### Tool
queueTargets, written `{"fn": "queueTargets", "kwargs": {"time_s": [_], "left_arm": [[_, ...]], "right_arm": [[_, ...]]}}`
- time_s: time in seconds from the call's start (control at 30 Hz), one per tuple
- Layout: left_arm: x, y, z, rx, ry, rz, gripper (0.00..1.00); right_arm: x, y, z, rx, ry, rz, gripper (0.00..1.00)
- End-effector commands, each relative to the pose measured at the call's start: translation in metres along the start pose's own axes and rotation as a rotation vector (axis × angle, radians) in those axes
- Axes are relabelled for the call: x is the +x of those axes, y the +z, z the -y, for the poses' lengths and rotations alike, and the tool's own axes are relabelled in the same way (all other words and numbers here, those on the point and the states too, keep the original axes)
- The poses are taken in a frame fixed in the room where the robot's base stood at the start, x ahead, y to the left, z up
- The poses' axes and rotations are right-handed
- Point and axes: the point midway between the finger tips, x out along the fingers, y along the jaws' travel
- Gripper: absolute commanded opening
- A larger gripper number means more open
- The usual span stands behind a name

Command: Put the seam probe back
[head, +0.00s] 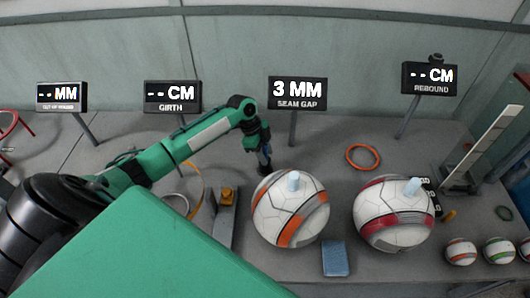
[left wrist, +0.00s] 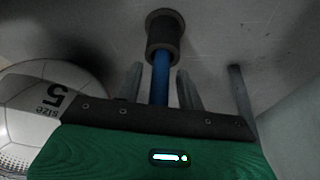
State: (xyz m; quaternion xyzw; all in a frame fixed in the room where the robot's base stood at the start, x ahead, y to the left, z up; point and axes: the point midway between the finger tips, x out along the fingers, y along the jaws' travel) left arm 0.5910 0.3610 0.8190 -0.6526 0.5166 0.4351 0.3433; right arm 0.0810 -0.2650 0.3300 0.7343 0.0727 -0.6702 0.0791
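The seam probe (left wrist: 161,75) is a thin blue rod with its far end at a dark round collar (left wrist: 165,35) in the left wrist view. Whether the collar is part of the probe or a holder, I cannot tell. In the head view the blue rod (head: 263,158) is upright beside the orange-striped ball. My left gripper (head: 260,146) is right above it. In the left wrist view its grey fingers stand either side of the rod, with gaps showing. The seam gap display (head: 298,92) reads 3 MM. My right gripper is not in view.
The orange-striped ball (head: 275,205) and a red-striped ball (head: 375,235) stand on the grey table, close to the gripper's right. Display posts stand behind.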

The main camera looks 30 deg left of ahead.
Motion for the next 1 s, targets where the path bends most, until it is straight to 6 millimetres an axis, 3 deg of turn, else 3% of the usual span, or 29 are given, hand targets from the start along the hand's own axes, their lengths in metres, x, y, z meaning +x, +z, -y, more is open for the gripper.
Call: {"fn": "queueTargets", "kwargs": {"time_s": [0.27,0.7,1.0], "left_arm": [[-0.007,0.0,0.001,0.001,-0.002,0.0,0.39],[-0.092,0.0,0.001,0.001,-0.003,0.002,0.39],[-0.121,-0.001,0.0,0.001,0.0,0.0,0.39]], "right_arm": [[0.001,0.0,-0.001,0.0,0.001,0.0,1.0],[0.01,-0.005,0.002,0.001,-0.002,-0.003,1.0],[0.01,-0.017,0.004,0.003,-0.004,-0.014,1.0]]}}
